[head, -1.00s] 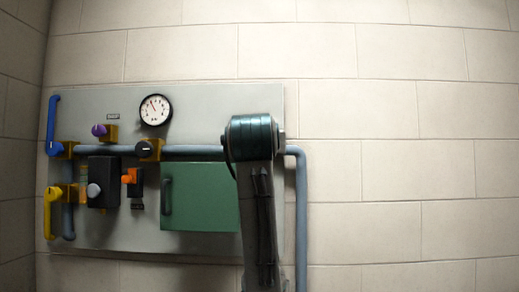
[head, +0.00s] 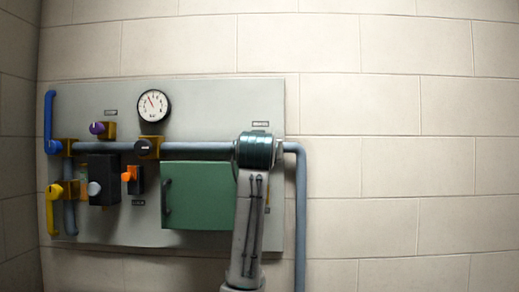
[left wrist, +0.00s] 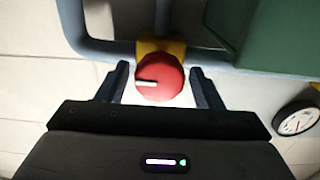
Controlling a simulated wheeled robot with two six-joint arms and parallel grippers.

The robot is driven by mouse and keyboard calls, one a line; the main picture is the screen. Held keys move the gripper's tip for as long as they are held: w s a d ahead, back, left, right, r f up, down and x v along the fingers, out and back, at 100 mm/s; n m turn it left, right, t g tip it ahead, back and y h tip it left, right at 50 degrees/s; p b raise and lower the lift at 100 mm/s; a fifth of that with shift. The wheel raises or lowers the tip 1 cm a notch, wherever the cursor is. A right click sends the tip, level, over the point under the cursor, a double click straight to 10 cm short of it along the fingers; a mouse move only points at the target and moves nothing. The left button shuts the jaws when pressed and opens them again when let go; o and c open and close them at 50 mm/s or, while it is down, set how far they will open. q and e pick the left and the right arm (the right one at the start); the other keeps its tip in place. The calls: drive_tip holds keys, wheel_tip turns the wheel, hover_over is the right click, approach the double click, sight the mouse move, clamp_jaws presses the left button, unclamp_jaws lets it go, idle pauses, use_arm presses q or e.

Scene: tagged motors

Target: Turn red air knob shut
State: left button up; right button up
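In the left wrist view, the round red knob (left wrist: 160,79) sits on a yellow valve body (left wrist: 152,46) on the grey-blue pipe. Its white mark points to the left in that picture. My left gripper (left wrist: 159,69) is open, with one finger on each side of the knob. Gaps show between the fingers and the knob, so it is not gripped. In the head view, my arm's teal joint stands before the right part of the panel. The red knob and the left gripper are hidden there. My right gripper is in neither view.
The grey wall panel (head: 215,105) carries a green door (head: 205,200), a gauge (head: 154,105), a black knob (head: 146,148), a purple knob (head: 98,128), an orange switch (head: 130,174), a blue lever (head: 50,120) and a yellow lever (head: 50,205). The wall right of the pipe (head: 301,220) is bare.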

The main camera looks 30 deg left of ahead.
use_arm(q)
drive_tip(key=c, duration=0.7)
drive_tip(key=shift+o, duration=0.2)
drive_tip(key=shift+d+r+n+b, duration=0.1)
drive_tip(key=shift+d+n+b, duration=0.05)
drive_tip(key=shift+n+b, duration=7.6)
drive_tip(key=shift+w+n+p, duration=0.1)
drive_tip(key=shift+n+p, duration=0.9)
drive_tip(key=shift+n, duration=0.25)
drive_tip(key=o, duration=1)
drive_tip(key=shift+c, duration=0.2)
